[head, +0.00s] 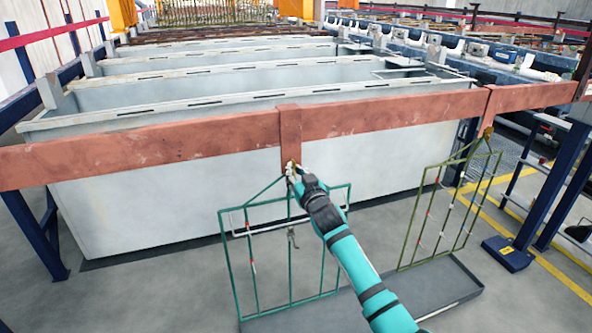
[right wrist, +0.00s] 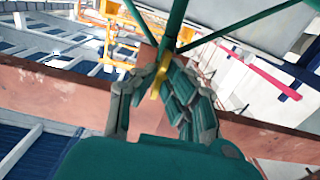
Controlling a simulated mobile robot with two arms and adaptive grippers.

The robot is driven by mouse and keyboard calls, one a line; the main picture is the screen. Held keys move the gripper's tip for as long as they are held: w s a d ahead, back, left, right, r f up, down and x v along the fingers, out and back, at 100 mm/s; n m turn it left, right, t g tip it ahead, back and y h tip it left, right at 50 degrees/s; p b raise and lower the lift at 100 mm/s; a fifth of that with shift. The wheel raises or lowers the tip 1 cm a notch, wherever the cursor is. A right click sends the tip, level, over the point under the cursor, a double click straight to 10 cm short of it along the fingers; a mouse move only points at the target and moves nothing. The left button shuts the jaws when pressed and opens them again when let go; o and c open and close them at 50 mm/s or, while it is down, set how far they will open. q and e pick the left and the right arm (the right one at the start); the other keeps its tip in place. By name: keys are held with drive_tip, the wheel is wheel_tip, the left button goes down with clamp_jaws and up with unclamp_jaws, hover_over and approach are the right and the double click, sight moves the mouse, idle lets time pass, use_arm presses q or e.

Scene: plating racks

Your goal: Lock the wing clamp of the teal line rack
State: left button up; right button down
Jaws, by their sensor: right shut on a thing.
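The teal line rack (head: 229,262) hangs at the copper-coloured rail (head: 200,146), in front of the pale tank. Its teal bars also show in the right wrist view (right wrist: 175,22). My right gripper (head: 293,172) is at the top of this rack, just at the rail's bracket. In the right wrist view, my right gripper (right wrist: 160,85) has its fingers closed around a brass-coloured piece, the wing clamp (right wrist: 157,82), where the teal bars meet. The fingers hide part of the clamp, so its exact turn is unclear. My left gripper is not in view.
An olive-coloured rack (head: 411,225) hangs from the rail to the right. A grey tray (head: 440,288) lies on the floor below the racks. Long tanks (head: 110,215) stand behind the rail. A blue post (head: 550,200) stands at the far right.

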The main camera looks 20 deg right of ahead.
drive_tip(key=c, duration=1.5)
unclamp_jaws()
drive_tip(key=shift+o, duration=0.2)
drive_tip(key=shift+s, duration=0.5)
drive_tip(key=s, duration=1.1)
drive_tip(key=shift+d, duration=0.25)
